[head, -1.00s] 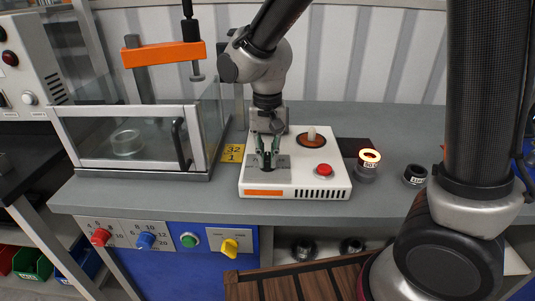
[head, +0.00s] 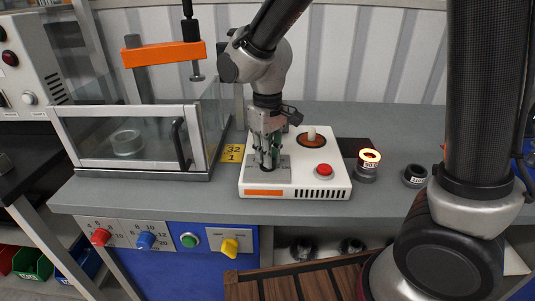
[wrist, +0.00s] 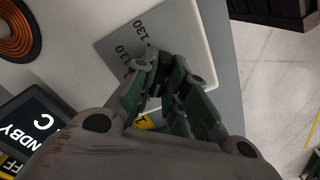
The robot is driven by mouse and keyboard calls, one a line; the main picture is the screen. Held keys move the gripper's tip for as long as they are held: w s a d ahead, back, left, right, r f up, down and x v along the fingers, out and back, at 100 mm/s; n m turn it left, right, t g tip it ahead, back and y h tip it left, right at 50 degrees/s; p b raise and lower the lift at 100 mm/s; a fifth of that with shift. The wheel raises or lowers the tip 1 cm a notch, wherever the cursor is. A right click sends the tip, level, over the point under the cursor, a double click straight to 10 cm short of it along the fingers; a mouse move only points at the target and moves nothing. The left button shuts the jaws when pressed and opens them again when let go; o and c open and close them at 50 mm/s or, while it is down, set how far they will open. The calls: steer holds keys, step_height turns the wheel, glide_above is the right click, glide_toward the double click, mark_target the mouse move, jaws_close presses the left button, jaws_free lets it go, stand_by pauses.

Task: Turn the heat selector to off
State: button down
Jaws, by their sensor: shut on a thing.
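The white heater unit (head: 330,189) stands on the bench with a grey scale plate (head: 282,171) on its top left. In the wrist view the plate (wrist: 117,28) shows the marks 110 and 130. My gripper (head: 266,163) points down over this plate, and it also shows in the wrist view (wrist: 166,72). Its green-grey fingers are shut on the heat selector, which they mostly hide. I cannot read which mark the selector points to.
The unit also carries a red button (head: 323,169) and a coil with a pale post (head: 312,139). A glass-fronted chamber (head: 128,141) stands left. A glowing ring lamp (head: 369,157) and a dark ring part (head: 415,174) stand right.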

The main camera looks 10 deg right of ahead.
steer(key=n, duration=0.4)
steer(key=shift+n, duration=2.2)
steer(key=c, duration=1.4)
jaws_free()
steer(key=shift+c, duration=0.2)
step_height(320, 180, up, 12)
